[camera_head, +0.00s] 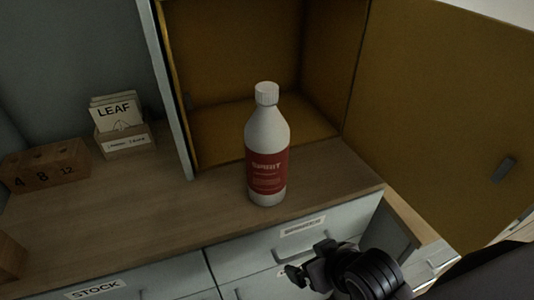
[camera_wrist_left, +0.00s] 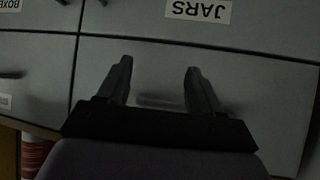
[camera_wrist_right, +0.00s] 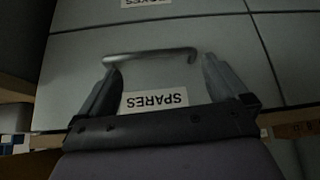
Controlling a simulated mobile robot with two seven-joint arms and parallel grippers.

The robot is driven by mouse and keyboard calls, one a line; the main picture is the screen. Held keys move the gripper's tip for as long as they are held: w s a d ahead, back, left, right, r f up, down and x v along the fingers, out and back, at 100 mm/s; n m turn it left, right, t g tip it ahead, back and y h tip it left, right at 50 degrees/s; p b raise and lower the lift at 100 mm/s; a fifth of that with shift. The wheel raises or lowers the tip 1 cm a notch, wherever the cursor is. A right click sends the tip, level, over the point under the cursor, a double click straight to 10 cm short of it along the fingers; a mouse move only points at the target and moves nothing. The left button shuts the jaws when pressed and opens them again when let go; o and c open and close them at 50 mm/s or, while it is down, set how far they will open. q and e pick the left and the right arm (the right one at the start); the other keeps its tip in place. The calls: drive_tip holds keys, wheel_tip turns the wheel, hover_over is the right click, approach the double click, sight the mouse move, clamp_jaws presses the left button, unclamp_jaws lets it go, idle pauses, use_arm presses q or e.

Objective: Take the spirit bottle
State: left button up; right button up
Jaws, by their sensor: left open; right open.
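The spirit bottle (camera_head: 267,150) is white with a white cap and a red label reading SPIRIT. It stands upright on the wooden counter (camera_head: 130,205), in front of an open cabinet (camera_head: 255,125). My right gripper (camera_head: 305,272) is below and to the right of the bottle, in front of the drawers and apart from the bottle. In the right wrist view my right gripper (camera_wrist_right: 155,75) is open and empty, facing a drawer marked SPARES. In the left wrist view my left gripper (camera_wrist_left: 160,75) is open and empty, facing drawer fronts. The left gripper is not in the head view.
The yellow cabinet door (camera_head: 440,110) stands open on the right. A LEAF card box (camera_head: 125,140) and a numbered wooden block (camera_head: 45,168) stand on the counter at left. Drawers (camera_head: 290,250) lie below the counter edge. The counter left of the bottle is clear.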

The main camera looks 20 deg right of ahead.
sight(268, 144)
drive_tip(key=w+a+r+m+t+h, duration=0.1)
drive_tip(key=w+a+r, duration=0.1)
drive_tip(key=r, duration=0.6)
drive_tip(key=w+a+r+m+t+h, duration=0.1)
drive_tip(key=w+r, duration=0.3)
drive_tip(key=r, duration=0.4)
drive_tip(key=w+a+r+m+t+h, duration=0.1)
drive_tip(key=w+a+r+t, duration=0.2)
drive_tip(key=r, duration=0.5)
drive_tip(key=shift+w+a+r+m, duration=0.1)
drive_tip(key=shift+a+r+m, duration=0.2)
drive_tip(key=shift+r, duration=0.1)
drive_tip(key=x, duration=0.4)
drive_tip(key=p+x, duration=0.1)
drive_tip(key=x, duration=0.1)
drive_tip(key=shift+d+r, duration=0.2)
drive_tip(key=shift+d, duration=0.05)
drive_tip(key=shift+w+f, duration=0.3)
drive_tip(key=shift+w, duration=0.2)
drive_tip(key=c, duration=1.7)
drive_tip(key=shift+r, duration=0.2)
drive_tip(key=shift+c, duration=0.7)
